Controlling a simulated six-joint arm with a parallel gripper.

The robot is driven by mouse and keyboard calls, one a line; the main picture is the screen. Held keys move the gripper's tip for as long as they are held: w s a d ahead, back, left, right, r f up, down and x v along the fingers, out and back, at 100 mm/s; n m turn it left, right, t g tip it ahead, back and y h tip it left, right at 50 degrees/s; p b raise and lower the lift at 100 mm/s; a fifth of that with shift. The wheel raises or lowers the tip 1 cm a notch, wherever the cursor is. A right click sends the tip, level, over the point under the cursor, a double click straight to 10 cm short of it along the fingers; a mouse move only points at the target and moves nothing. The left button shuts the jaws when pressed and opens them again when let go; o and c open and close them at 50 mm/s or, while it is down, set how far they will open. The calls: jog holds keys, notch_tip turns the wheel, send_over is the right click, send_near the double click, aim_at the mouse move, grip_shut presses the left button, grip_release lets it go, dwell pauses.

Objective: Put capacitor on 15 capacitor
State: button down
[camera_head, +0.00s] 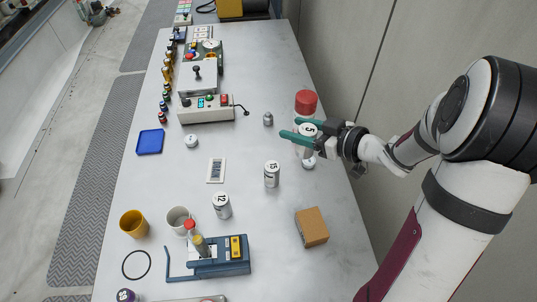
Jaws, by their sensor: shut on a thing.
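The white capacitor marked 15 (272,175) stands upright on the metal bench, left of and nearer than my gripper. My gripper (297,131), with green fingers, is shut on a white capacitor (306,147) with a dark number that I cannot read fully. The fingers hide part of it. The held capacitor is upright and apart from the 15 capacitor. Another white capacitor (222,206), its number looking like 12, stands further left and nearer.
A red-topped cylinder (306,101) is just behind the held capacitor. A white round piece (308,163) lies below my gripper. A cardboard box (312,227), grey cup (178,220), yellow cup (134,223) and blue fixture (224,262) stand nearer. Bench space around the 15 capacitor is clear.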

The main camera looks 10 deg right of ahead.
jog(key=w+a+f, duration=0.3)
jog(key=a+f, duration=0.4)
jog(key=f, duration=0.1)
jog(key=shift+w+f, duration=0.2)
jog(key=shift+f, duration=0.15)
jog(key=shift+f, duration=0.2)
jog(key=shift+c, duration=1.3)
grip_release()
